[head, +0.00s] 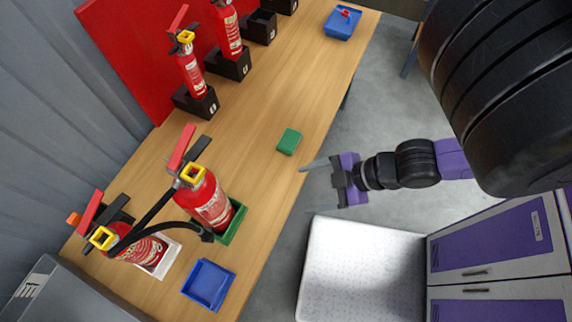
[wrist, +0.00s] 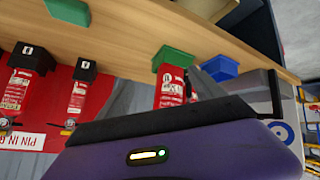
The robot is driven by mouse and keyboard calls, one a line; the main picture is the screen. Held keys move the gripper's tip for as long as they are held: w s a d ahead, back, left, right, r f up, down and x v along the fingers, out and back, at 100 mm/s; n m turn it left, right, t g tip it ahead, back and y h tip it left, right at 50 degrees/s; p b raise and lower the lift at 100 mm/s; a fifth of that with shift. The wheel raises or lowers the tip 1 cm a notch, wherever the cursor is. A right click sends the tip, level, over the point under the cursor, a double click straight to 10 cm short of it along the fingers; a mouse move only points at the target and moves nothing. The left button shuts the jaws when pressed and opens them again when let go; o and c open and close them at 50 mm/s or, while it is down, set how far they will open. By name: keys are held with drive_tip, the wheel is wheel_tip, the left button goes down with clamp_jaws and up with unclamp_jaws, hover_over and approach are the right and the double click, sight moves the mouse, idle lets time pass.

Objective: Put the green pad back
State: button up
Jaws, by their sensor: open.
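The green pad (head: 289,141) is a small flat block lying on the bare wooden table, near its right edge. In the wrist view, which is upside down, the pad (wrist: 68,11) shows at the top left, partly cut off. My gripper (head: 318,186) is open and empty. It is beyond the table's right edge, below and right of the pad and apart from it. A green tray (head: 238,226) holds a red extinguisher (head: 206,203); this tray (wrist: 172,57) also shows in the wrist view.
A white tray (head: 171,260) holds another extinguisher, beside an empty blue tray (head: 208,284). Black stands (head: 197,103), some with extinguishers, line the red panel (head: 130,50). A farther blue tray (head: 344,25) holds a small red item. Table around the pad is clear.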

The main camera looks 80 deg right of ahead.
drive_tip(key=w+a+r+m+t, duration=0.2)
drive_tip(key=a+r, duration=0.3)
drive_tip(key=r, duration=0.2)
drive_tip(key=w+a+r+m+t, duration=0.2)
drive_tip(key=a+r+m+t, duration=0.1)
drive_tip(key=r, duration=0.4)
drive_tip(key=shift+w+a+t+h, duration=0.3)
drive_tip(key=shift+a+h, duration=0.1)
drive_tip(key=shift+a, duration=0.45)
wheel_tip(320, 180, down, 6)
drive_tip(key=b, duration=0.6)
